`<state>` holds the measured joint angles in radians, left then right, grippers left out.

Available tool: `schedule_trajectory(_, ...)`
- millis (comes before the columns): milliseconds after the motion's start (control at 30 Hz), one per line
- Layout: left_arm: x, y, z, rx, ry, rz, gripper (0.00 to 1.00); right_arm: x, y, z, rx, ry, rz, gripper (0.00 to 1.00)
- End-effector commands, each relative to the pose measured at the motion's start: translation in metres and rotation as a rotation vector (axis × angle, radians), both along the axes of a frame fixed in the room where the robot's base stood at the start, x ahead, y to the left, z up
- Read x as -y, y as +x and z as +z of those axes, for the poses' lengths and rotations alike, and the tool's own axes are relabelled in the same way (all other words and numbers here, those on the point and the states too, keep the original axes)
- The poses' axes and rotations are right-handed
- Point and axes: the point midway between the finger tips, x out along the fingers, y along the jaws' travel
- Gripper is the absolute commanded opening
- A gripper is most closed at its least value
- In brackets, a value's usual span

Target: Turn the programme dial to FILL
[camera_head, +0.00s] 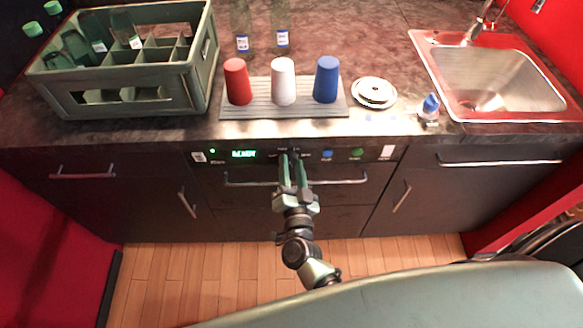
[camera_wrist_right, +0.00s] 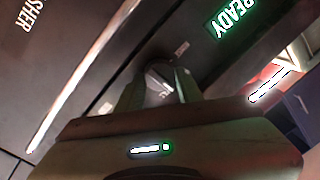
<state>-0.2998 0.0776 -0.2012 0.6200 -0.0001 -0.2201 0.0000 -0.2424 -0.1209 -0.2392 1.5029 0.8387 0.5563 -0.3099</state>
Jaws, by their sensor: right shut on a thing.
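The programme dial (camera_wrist_right: 160,76) is a dark round knob on the dishwasher's front panel, seen in the right wrist view. My right gripper (camera_wrist_right: 158,90) has one finger on each side of it and is shut on it. In the head view the right gripper (camera_head: 291,156) reaches up to the panel, and its fingers mostly hide the dial. Small pale labels (camera_wrist_right: 182,48) sit around the dial, too small to read surely. The green display (camera_wrist_right: 232,18) reads READY. My left gripper is not in view.
The panel also carries a blue button (camera_head: 327,154) and a green button (camera_head: 357,153). A long handle (camera_head: 240,182) runs below. On the counter are a bottle crate (camera_head: 125,90), red, white and blue cups on a ribbed mat (camera_head: 240,112), stacked plates (camera_head: 374,92) and a sink (camera_head: 495,80).

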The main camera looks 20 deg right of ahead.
Motion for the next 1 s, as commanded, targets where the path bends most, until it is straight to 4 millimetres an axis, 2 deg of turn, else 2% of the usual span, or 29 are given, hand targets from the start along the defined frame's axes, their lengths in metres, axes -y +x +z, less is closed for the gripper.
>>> schedule_trajectory(500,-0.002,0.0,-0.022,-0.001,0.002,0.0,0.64,-0.001,0.0,-0.003,0.113,0.396,0.0,0.0)
schedule_trajectory(1000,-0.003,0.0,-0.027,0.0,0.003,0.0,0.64,0.0,0.0,-0.002,0.149,0.524,0.0,0.0)
